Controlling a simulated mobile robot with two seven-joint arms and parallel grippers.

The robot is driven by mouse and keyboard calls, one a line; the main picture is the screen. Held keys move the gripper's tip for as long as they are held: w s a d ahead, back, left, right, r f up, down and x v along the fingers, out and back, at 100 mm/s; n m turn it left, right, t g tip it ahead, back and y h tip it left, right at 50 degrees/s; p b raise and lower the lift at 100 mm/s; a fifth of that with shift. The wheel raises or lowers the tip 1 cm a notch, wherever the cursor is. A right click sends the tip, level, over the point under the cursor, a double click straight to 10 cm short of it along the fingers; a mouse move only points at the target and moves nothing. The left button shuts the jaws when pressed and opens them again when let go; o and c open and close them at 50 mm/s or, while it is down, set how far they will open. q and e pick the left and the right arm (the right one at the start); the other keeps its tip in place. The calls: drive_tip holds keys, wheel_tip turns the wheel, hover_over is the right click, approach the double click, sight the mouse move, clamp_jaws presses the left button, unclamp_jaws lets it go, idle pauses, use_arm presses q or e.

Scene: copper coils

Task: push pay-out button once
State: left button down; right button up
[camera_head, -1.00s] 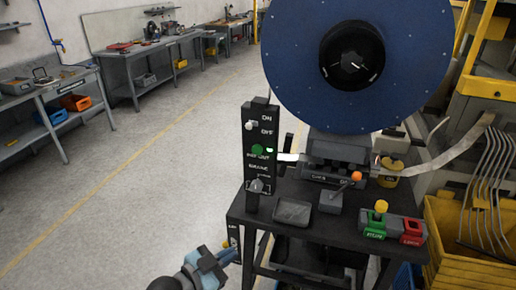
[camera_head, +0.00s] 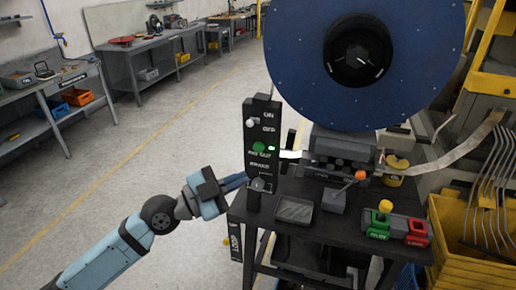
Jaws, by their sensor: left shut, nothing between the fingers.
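The green pay-out button (camera_head: 258,147) is on the front of a black upright control panel (camera_head: 259,186), just above the "PAY OUT" label. A white switch knob (camera_head: 250,122) sits above it, between the ON and OFF labels, and a dark knob (camera_head: 258,185) sits near the bottom. A small green light glows to the right of the button. My left gripper (camera_head: 236,182) is shut and empty, to the left of the panel and lower than the button. Its fingertips point right, toward the panel; I cannot tell if they touch it. My right gripper is not in view.
The panel stands at the left edge of a dark table (camera_head: 340,228). A large blue reel (camera_head: 420,60) rises behind, with metal strip at its side. Green and red buttons, an orange-tipped lever (camera_head: 361,175) and a shallow tray (camera_head: 294,210) are on the table. Open floor lies left.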

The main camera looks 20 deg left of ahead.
sight(259, 147)
use_arm(q)
drive_tip(key=shift+w+d+b, duration=0.15)
drive_tip(key=shift+w+b, duration=1.25)
drive_tip(key=shift+w, duration=3)
drive_tip(key=shift+w+b, duration=0.45)
drive_tip(key=shift+b, duration=0.1)
drive_tip(key=shift+w+b, duration=0.45)
drive_tip(key=shift+b, duration=0.1)
drive_tip(key=shift+s, duration=0.9)
